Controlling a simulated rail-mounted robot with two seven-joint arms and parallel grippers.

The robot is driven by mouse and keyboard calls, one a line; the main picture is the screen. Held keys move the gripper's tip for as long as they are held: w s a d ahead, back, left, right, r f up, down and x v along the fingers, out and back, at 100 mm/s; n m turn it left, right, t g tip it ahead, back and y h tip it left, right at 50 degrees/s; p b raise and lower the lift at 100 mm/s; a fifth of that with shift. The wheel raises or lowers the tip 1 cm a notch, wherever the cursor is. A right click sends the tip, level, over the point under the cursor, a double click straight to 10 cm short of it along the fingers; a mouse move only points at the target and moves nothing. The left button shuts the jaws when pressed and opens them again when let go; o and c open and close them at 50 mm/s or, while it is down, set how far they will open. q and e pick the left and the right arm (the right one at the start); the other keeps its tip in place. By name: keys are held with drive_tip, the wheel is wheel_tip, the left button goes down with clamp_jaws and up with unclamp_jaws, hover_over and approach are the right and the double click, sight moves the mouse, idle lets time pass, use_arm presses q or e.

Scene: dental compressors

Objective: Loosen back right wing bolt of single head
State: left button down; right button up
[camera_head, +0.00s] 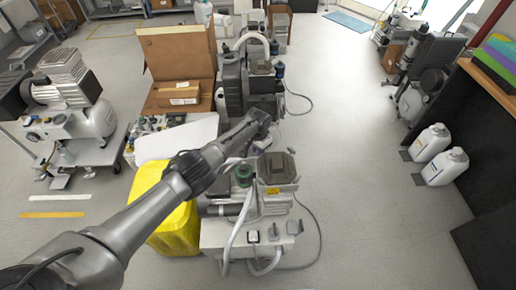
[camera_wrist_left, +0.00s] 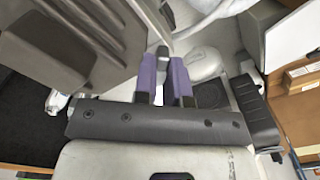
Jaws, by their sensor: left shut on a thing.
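The near compressor unit (camera_head: 248,232) has a pale base, a dark ribbed cover (camera_head: 277,166), a green-capped part and hoses. My left arm reaches over it from the lower left. In the left wrist view my left gripper (camera_wrist_left: 164,68) shows two purple fingers closed around a small grey part (camera_wrist_left: 163,50), which looks like the wing bolt. Most of the bolt is hidden between the fingers. A dark ribbed housing (camera_wrist_left: 75,40) lies to their left. In the head view the left fingertips are too small and covered to make out. My right gripper is not in view.
A second compressor (camera_head: 235,85) stands just behind, with a white curved hose. A yellow container (camera_head: 170,215) is at the left. Cardboard boxes (camera_head: 180,55) and another compressor (camera_head: 65,125) stand farther left. White jugs (camera_head: 440,160) stand right; the floor between is clear.

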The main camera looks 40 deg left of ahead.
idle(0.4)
use_arm(q)
drive_tip(key=c, duration=1.2)
unclamp_jaws()
drive_tip(key=shift+r, duration=0.1)
wheel_tip(320, 180, up, 14)
drive_tip(key=p, duration=0.5)
drive_tip(key=shift+d, duration=0.1)
